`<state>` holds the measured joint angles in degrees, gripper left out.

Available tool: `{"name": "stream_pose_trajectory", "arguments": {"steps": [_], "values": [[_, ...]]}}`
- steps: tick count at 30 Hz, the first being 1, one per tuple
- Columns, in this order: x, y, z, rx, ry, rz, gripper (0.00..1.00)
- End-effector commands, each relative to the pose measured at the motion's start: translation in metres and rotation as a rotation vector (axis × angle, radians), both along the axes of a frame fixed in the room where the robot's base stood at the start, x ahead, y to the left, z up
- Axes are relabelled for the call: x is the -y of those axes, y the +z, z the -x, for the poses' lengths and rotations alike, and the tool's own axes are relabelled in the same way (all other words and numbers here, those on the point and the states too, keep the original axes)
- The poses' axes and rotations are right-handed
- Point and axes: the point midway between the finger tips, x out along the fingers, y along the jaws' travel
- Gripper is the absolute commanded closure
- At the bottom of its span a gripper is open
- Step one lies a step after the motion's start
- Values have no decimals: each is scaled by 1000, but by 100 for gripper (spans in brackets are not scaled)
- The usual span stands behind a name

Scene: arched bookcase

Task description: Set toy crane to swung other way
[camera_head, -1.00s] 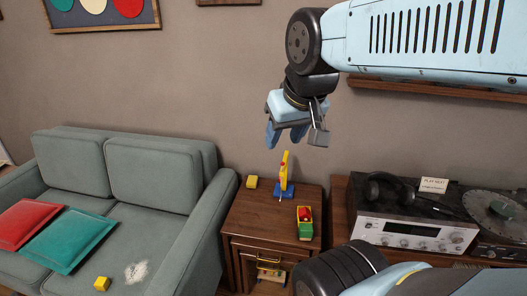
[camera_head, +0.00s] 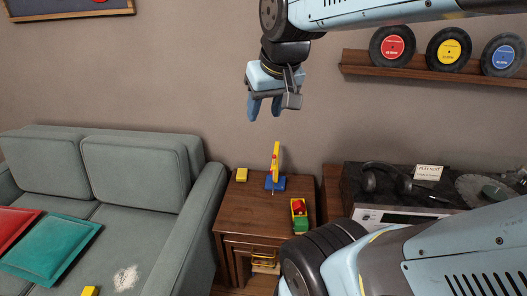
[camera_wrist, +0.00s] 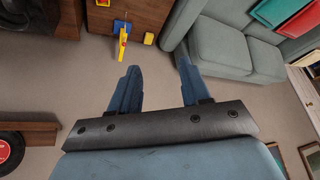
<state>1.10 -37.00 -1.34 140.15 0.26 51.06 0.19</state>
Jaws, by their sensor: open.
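The toy crane (camera_head: 276,163) stands on the wooden side table (camera_head: 234,206). In the wrist view the crane (camera_wrist: 122,39) is near the top, beyond my fingertips and a little left of the gap. Its yellow arm points down toward the lower edge of that picture. My gripper (camera_head: 264,110) is open and empty, pointing down, above the crane and apart from it. Both blue fingers show in the wrist view (camera_wrist: 158,75) with a wide gap between them.
A yellow block (camera_head: 241,175) and a green and yellow toy truck (camera_head: 299,215) with a red load flank the crane. A grey sofa (camera_head: 160,190) is left. A stereo (camera_head: 390,217) with headphones (camera_head: 384,182) is right. A shelf with records (camera_head: 391,46) is above.

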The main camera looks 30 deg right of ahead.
Motion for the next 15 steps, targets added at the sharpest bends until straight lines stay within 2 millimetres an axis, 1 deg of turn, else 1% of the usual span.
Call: {"name": "stream_pose_trajectory", "arguments": {"steps": [1, 8, 15], "values": [[4, -1, -13, -20, -18, -7, 53], [24, -9, -72, -89, -97, -38, 53], [51, -30, -132, -161, -183, -66, 53]]}}
